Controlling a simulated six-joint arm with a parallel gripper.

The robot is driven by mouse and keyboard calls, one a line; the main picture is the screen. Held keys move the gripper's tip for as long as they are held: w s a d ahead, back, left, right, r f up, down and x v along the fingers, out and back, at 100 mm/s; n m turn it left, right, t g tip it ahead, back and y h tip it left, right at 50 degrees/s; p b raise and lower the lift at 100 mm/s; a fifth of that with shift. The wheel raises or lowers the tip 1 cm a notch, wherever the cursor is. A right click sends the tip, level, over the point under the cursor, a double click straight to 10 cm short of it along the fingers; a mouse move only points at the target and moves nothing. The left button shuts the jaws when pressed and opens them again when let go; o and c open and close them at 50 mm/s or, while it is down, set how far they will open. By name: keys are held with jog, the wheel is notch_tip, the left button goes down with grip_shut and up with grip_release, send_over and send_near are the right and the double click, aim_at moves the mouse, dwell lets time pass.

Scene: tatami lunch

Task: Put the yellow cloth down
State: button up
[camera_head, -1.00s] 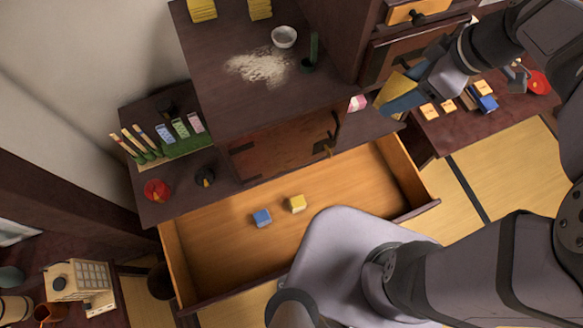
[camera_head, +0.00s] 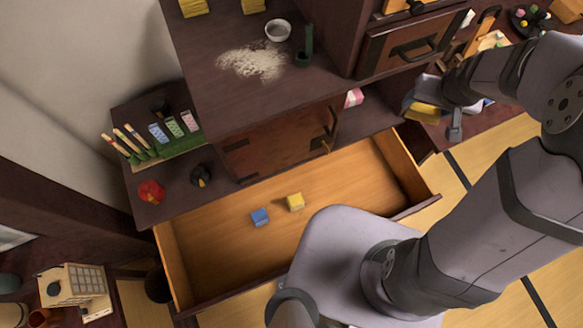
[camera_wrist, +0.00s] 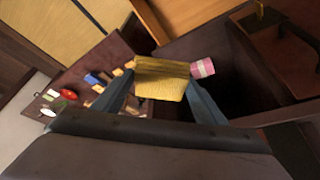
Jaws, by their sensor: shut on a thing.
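My gripper (camera_head: 435,110) is shut on the yellow cloth (camera_head: 425,108), at the right end of the dark cabinet in the head view. In the wrist view the cloth (camera_wrist: 163,80) spans the space between the two blue-grey fingers and hangs in front of them. The cloth appears held in the air; its height over the surfaces below is hard to judge. Part of the cloth is hidden by the gripper in the head view.
A pink-and-white object (camera_head: 354,97) lies on the cabinet's lower shelf, near the cloth. A low dark table (camera_wrist: 100,62) carries several small items. White powder (camera_head: 252,60) covers part of the cabinet top.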

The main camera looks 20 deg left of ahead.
jog(key=shift+w+d+f+m, duration=0.1)
jog(key=shift+d+f+m, duration=0.15)
jog(key=shift+f+m, duration=0.15)
jog(key=s+a+f+n+b, duration=0.1)
jog(key=s+a+f+b, duration=0.15)
jog(key=f+b, duration=0.55)
jog(key=s+a+f+b, duration=0.1)
jog(key=s+f+b, duration=0.25)
jog(key=f, duration=0.95)
jog(key=n+g+y+b, duration=0.45)
jog(key=n+b, duration=0.35)
jog(key=n, duration=0.9)
send_over(327, 193)
jog(key=d, duration=0.1)
notch_tip(327, 193, down, 16)
jog(key=shift+d+h, duration=0.25)
jog(key=shift+f+b, duration=2.4)
jog(key=shift+f, duration=2.6)
jog(key=shift+f, duration=0.1)
